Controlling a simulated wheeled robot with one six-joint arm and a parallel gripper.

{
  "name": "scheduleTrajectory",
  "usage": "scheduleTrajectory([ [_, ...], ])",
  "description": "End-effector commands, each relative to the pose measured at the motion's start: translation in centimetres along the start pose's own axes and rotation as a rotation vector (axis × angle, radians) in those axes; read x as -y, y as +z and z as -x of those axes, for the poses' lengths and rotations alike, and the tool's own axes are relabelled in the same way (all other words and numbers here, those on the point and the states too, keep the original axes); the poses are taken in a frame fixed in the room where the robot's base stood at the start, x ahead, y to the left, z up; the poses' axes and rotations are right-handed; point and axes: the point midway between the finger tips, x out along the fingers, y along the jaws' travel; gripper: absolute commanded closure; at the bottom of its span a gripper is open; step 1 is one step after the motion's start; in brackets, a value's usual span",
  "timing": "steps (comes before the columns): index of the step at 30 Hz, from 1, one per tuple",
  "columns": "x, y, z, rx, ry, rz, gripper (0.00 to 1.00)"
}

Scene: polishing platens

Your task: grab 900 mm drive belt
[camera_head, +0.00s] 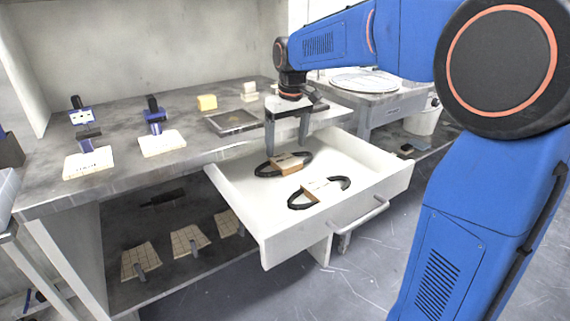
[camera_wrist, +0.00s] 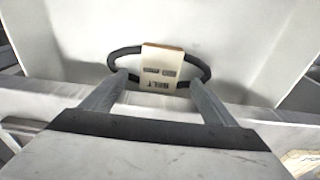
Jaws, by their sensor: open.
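Two black belts, each with a cardboard sleeve, lie in the open white drawer (camera_head: 240,205). The rear belt (camera_head: 264,170) is near the drawer's back, and the front belt (camera_head: 334,184) is nearer the handle. Their lengths cannot be read. My gripper (camera_head: 285,150) is open, pointing down over the back of the drawer, above and behind the rear belt. In the wrist view, one belt (camera_wrist: 125,53) lies ahead of my open gripper (camera_wrist: 160,85), its sleeve (camera_wrist: 162,62) centred between the fingers. Nothing is held.
The worktop (camera_head: 120,115) overhangs the drawer's back left. A polishing machine (camera_head: 395,105) stands right of the drawer. Several tiled pads (camera_head: 190,240) lie on the lower shelf.

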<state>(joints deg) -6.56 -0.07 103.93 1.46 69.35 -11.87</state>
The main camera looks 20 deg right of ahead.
Motion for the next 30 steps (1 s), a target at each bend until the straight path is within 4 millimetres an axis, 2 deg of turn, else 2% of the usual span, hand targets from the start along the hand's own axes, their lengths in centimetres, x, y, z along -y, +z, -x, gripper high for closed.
scheduleTrajectory([
  [10,0.0,0.0,-4.6,0.002,0.0,0.0,0.2],
  [20,0.0,0.0,-5.2,0.0,0.0,0.0,0.2],
  [26,0.0,0.0,-5.2,0.0,0.0,0.0,0.65],
  [27,0.0,0.0,-5.2,0.0,0.0,0.0,0.69],
  [30,0.0,0.0,-5.1,0.0,0.0,0.0,0.69],
])
